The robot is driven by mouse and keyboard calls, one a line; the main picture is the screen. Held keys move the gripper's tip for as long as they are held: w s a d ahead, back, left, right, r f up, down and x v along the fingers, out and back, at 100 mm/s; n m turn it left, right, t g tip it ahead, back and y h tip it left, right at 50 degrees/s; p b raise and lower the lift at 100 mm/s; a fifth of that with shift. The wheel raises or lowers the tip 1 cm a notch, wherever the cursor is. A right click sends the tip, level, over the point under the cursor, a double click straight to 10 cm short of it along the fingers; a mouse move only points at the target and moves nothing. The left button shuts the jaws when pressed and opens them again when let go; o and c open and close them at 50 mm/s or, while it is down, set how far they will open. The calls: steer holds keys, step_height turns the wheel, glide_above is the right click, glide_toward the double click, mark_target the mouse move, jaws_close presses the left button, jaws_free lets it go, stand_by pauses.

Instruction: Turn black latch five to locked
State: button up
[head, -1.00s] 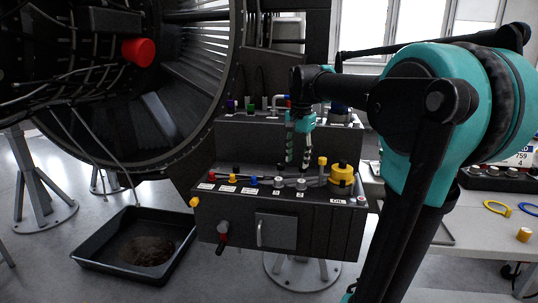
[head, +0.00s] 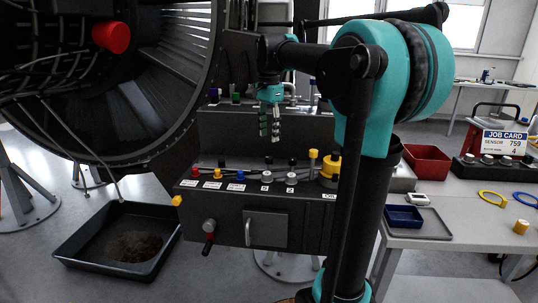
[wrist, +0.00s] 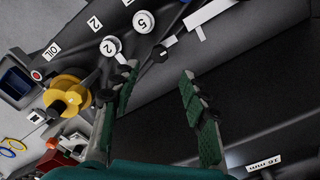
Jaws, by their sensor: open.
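Small black lever ends also show in the wrist view, one (wrist: 160,54) ahead of the fingertips. My gripper (head: 269,130) hangs pointing down above the console, its tips a little above the levers. In the wrist view my gripper (wrist: 159,75) has its fingers apart, with nothing between them. The left finger's tip overlaps dark parts, so contact cannot be told.
White-capped knobs (wrist: 143,21) and a yellow stepped knob (wrist: 66,94) by the OIL label rise near my gripper. Red, yellow and blue knobs line the console's left. The engine (head: 140,90) is left, a drip tray (head: 120,240) below, a table (head: 450,225) right.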

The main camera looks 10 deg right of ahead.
mark_target(269, 157)
step_height(269, 157, down, 8)
steer(key=shift+f, duration=0.25)
steer(key=shift+c, duration=0.4)
jaws_close()
